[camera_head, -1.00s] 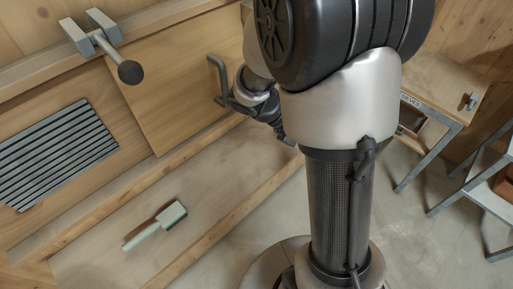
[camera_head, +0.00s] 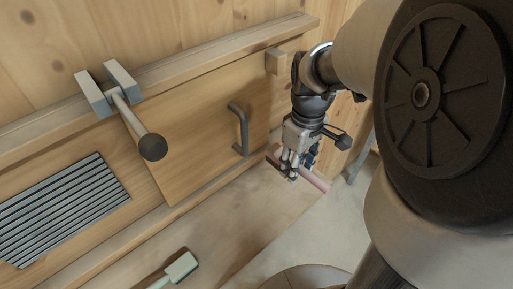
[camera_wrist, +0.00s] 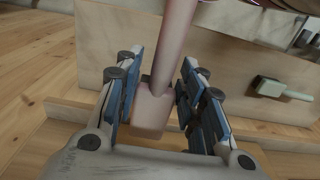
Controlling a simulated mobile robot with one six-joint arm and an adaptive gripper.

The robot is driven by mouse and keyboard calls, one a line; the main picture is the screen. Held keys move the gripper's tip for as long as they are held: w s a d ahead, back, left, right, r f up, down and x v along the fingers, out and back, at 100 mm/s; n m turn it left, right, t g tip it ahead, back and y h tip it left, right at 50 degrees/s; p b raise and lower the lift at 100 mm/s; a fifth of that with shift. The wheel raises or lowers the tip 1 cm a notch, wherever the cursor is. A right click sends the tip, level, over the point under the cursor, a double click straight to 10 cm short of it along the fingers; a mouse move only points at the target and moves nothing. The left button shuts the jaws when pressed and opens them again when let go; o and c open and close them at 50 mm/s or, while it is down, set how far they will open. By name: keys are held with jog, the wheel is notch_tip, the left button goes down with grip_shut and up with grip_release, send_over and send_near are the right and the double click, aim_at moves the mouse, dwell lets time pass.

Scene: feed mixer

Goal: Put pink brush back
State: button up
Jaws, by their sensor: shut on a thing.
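My gripper (camera_head: 292,166) is shut on the pink brush (camera_head: 315,181) and holds it in front of the wooden panel's right end. In the wrist view the brush (camera_wrist: 174,45) passes between the fingers of my gripper (camera_wrist: 160,82). Its slim pink shaft runs toward the top of the picture, and its pale pink block end sits between the fingers near the middle. A short part of the brush is covered by the fingers in the head view.
A pale green brush (camera_head: 181,267) lies on the wooden ledge (camera_head: 215,222), apart from my gripper. A dark bar handle (camera_head: 241,130) is on the wooden panel. A lever with a dark knob (camera_head: 152,147) sticks out left of it, above a slatted grille (camera_head: 62,208).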

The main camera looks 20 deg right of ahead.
notch_tip(320, 180, down, 19)
jog(key=b, duration=0.6)
jog(key=shift+f, duration=0.2)
jog(key=shift+s+r, duration=0.1)
jog(key=shift+s, duration=0.05)
grip_shut()
jog(key=o, duration=1.3)
grip_release()
jog(key=shift+c, duration=0.2)
notch_tip(320, 180, up, 12)
jog(key=p, duration=0.4)
jog(key=s+a+r+m+t, duration=0.4)
jog(key=s+a+r, duration=0.6)
jog(key=a+r, duration=0.1)
jog(key=shift+s+r+t, duration=0.3)
jog(key=shift+r, duration=0.55)
